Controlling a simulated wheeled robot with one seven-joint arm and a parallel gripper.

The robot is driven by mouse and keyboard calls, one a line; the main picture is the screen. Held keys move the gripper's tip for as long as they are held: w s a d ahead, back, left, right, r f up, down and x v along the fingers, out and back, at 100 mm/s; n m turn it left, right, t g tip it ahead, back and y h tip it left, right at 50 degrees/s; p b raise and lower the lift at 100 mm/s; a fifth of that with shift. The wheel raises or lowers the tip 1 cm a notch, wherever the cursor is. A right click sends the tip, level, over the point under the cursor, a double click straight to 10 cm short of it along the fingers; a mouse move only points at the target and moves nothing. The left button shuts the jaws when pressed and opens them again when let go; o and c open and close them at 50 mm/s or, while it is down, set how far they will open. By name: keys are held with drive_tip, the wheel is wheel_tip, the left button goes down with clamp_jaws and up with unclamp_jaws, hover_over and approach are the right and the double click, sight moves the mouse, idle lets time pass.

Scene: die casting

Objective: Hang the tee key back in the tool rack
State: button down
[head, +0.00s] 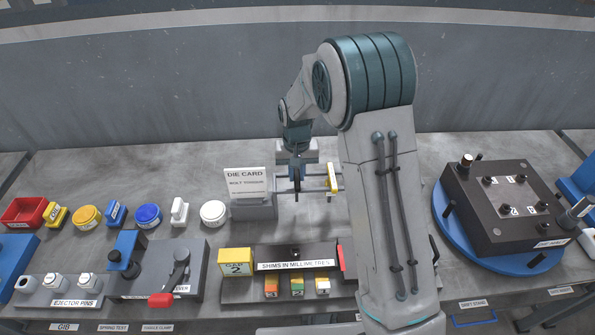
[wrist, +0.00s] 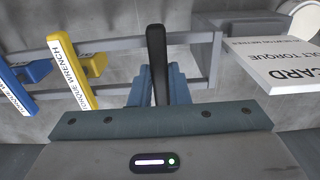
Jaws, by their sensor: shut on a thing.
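My gripper (wrist: 158,90) shows in the wrist view with its blue fingers shut on a black bar, which I take to be the tee key (wrist: 156,50). The bar stands up between the fingers; its lower part is hidden by them and by the gripper body. The grey tool rack (wrist: 120,43) has rails running on both sides of the key. I cannot tell whether the key touches the rack or rests in a slot. In the head view my gripper (head: 296,167) is over the rack behind the bench's middle, partly hidden by my arm.
A yellow torque wrench (wrist: 75,72) and a blue one (wrist: 20,88) hang in the rack, left of the key in the wrist view. The die card (head: 245,183) stands close beside the rack. A shim tray (head: 295,265) lies in front. Bare bench lies behind.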

drive_tip(key=shift+f, duration=0.1)
drive_tip(key=shift+f+b, duration=0.4)
drive_tip(key=c, duration=1.4)
unclamp_jaws()
